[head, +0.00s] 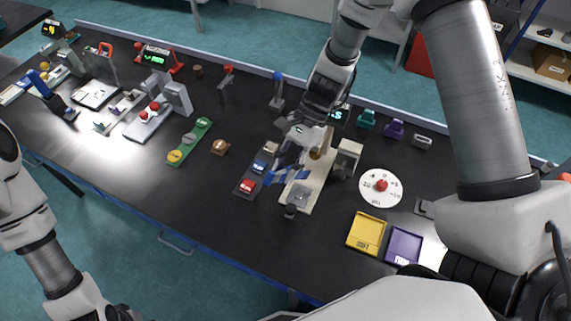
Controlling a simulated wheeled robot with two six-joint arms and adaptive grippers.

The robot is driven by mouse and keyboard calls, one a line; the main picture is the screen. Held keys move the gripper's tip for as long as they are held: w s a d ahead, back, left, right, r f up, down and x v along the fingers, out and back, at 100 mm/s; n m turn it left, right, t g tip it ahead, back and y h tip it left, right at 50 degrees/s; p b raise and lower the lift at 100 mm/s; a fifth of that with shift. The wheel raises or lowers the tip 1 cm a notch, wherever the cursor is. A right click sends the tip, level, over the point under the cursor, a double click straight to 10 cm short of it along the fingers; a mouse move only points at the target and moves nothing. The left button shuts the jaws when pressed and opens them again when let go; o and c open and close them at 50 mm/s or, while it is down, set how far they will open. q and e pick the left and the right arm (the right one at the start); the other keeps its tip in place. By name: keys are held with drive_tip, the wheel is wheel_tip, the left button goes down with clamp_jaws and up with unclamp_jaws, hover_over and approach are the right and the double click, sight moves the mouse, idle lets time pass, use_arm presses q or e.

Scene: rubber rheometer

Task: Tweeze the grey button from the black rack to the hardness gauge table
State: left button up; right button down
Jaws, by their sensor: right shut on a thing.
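The black rack (241,182) lies near the table's middle. It bears a red button (247,186), a blue button (258,166) and what looks like the grey button (270,148) at its far end. My right gripper (296,150) is shut on blue tweezers (285,177), which point down between the rack and the cream-based gauge. The tweezer tips are too small to tell whether they hold anything. The hardness gauge, with a cream base (310,193) and a grey table plate (299,195), stands just right of the rack.
A green strip (190,143) with round pieces lies left of the rack. A white dial disc (368,196), a yellow tray (366,232) and a purple tray (404,246) lie to the right. A small dark cylinder (290,211) stands before the gauge. The front middle is clear.

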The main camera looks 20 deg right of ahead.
wheel_tip(320, 180, down, 8)
drive_tip(key=b, duration=0.6)
drive_tip(key=shift+f+b, duration=0.25)
drive_tip(key=shift+b, duration=0.15)
drive_tip(key=c, duration=1.4)
unclamp_jaws()
drive_tip(key=shift+r, duration=0.1)
wheel_tip(320, 180, up, 10)
drive_tip(key=p, duration=0.8)
